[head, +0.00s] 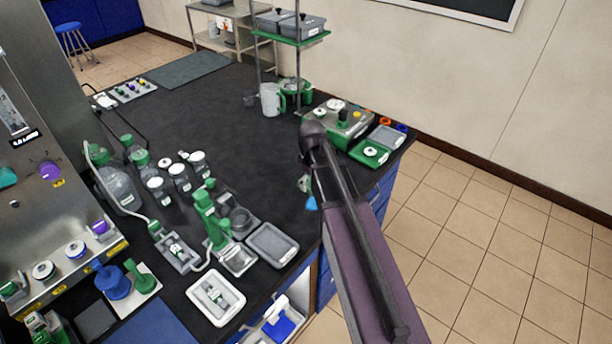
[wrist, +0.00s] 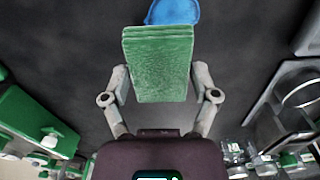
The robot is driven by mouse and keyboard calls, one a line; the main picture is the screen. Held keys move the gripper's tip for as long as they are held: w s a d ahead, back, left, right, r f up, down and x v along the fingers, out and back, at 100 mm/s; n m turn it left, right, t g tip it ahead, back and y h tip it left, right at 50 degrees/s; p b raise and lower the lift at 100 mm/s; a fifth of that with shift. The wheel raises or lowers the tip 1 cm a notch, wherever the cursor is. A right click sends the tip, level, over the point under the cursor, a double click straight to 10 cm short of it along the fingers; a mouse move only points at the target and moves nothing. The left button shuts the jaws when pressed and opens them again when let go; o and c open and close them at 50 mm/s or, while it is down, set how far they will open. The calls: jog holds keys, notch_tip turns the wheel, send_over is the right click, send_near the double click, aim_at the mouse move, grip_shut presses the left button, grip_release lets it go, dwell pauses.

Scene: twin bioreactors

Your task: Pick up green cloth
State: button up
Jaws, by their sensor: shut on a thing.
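The green cloth (wrist: 158,62) is a folded, textured block in the middle of the wrist view. My gripper (wrist: 160,78) has one finger against each side of it and is shut on it. Dark worktop shows around and behind the cloth. In the head view my arm covers most of the gripper and cloth, and only small bits show beside the arm near the bench's right edge.
A blue cloth-like thing (wrist: 173,11) lies just beyond the green cloth; a blue patch (head: 311,203) shows beside my arm. The dark bench (head: 225,110) holds bottles, grey trays (head: 272,244) and a green-topped device (head: 340,120). The bench's middle is clear.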

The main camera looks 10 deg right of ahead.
jog(key=shift+s, duration=0.15)
dwell(0.4)
jog(key=o, duration=0.4)
jog(key=shift+c, duration=0.2)
jog(key=c, duration=0.5)
jog(key=shift+o, duration=0.2)
jog(key=shift+d, duration=0.15)
